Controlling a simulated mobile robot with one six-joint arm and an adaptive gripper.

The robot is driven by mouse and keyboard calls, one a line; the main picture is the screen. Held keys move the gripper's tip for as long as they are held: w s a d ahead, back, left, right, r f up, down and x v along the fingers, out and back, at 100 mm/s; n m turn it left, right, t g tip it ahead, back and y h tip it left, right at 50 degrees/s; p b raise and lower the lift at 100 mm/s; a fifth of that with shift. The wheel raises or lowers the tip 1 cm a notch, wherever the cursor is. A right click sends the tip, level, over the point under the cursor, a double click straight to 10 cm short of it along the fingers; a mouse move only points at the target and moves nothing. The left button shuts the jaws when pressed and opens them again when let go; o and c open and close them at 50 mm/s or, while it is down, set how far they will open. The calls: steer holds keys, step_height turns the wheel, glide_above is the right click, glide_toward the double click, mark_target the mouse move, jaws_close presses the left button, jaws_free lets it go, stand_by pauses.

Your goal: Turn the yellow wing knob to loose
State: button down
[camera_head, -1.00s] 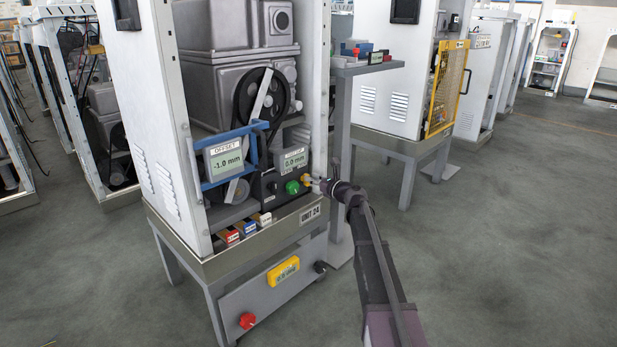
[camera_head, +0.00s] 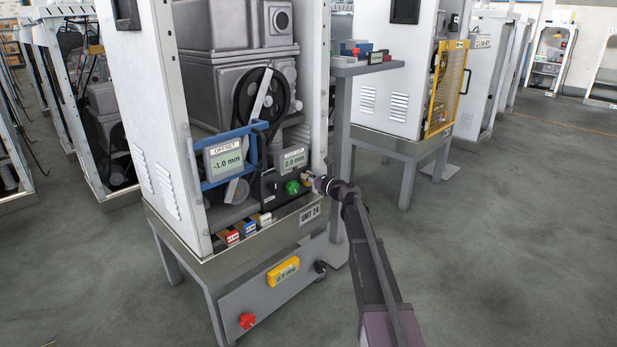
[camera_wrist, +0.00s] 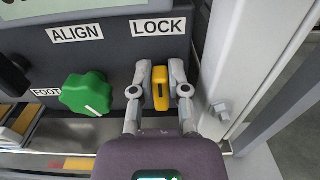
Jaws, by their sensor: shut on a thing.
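The yellow wing knob (camera_wrist: 186,91) sits under the LOCK label in the wrist view, on the dark panel's right side. My gripper (camera_wrist: 160,76) is shut on it, with its grey fingers at the knob. The fingers hide part of the knob. In the head view, my gripper (camera_head: 316,183) reaches in from the right to the panel's right end and covers most of the knob.
A green knob (camera_wrist: 87,94) sits left of the yellow one, between the ALIGN and FOOT labels. A light frame post (camera_wrist: 240,65) stands close on the right. The OFFSET display (camera_head: 226,162) reads -1.0 mm. Small coloured blocks (camera_head: 247,227) lie below the panel.

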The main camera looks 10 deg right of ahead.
steer(key=shift+n, duration=0.4)
steer(key=n, duration=0.3)
steer(key=shift+s+a+f, duration=0.1)
steer(key=shift+s+a, duration=0.05)
steer(key=shift+a, duration=0.1)
steer(key=n, duration=0.5)
steer(key=shift+s+a+f+b, duration=0.2)
steer(key=shift+a+b, duration=0.1)
steer(key=n, duration=0.4)
steer(key=shift+s+a+f+n+b, duration=0.1)
steer(key=shift+a+f+n+b, duration=0.05)
steer(key=shift+f+n+b, duration=0.2)
steer(key=n, duration=0.4)
steer(key=shift+f+n+b, duration=0.25)
steer(key=shift+f+b, duration=0.1)
steer(key=c, duration=0.9)
jaws_free()
steer(key=shift+a, duration=0.1)
